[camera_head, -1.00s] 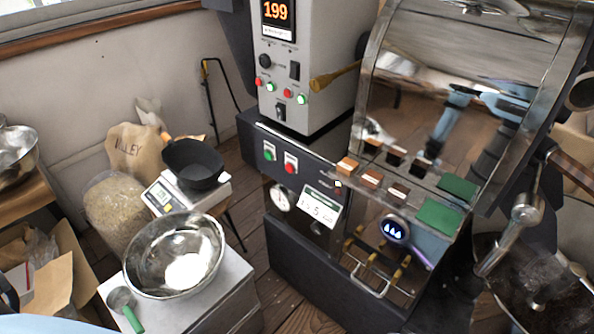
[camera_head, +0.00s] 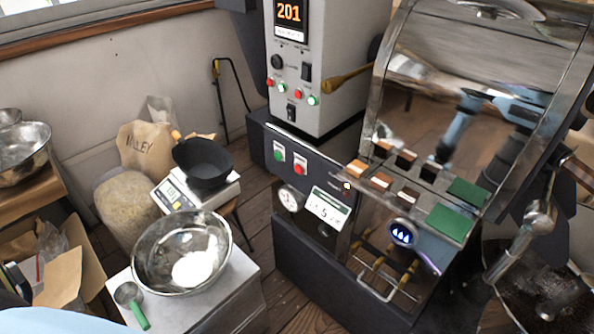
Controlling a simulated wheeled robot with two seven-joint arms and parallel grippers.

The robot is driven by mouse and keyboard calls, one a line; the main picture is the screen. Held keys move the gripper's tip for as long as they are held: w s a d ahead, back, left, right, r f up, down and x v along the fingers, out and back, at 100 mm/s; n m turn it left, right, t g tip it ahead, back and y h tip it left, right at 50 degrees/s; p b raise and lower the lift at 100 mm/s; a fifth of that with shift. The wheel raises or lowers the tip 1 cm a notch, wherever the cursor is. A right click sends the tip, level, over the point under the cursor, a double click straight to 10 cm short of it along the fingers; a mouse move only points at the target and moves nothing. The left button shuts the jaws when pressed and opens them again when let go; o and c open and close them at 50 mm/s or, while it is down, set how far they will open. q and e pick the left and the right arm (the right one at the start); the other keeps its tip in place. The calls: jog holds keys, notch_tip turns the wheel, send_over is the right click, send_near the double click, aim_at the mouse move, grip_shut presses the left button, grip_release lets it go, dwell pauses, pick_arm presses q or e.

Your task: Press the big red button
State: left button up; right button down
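A red button (camera_head: 299,168) on a white plate is on the dark front panel of the roasting machine, just right of a green button (camera_head: 279,153) on a similar plate. It is the largest red button that shows. Nothing covers or touches it. Smaller red and green lights or buttons (camera_head: 298,93) sit on the grey control box (camera_head: 322,60) above, under a display (camera_head: 289,14) reading 201. Neither of my grippers is in view. A pale blue part, likely my own body, shows at the bottom left edge.
A steel bowl (camera_head: 150,262) and a green-handled scoop (camera_head: 138,314) rest on a white cabinet at lower left. Behind them are a black pan (camera_head: 208,172) on a scale and a sack (camera_head: 125,205). Bean samples (camera_head: 382,148) line the machine's ledge. Wooden floor (camera_head: 258,205) shows between.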

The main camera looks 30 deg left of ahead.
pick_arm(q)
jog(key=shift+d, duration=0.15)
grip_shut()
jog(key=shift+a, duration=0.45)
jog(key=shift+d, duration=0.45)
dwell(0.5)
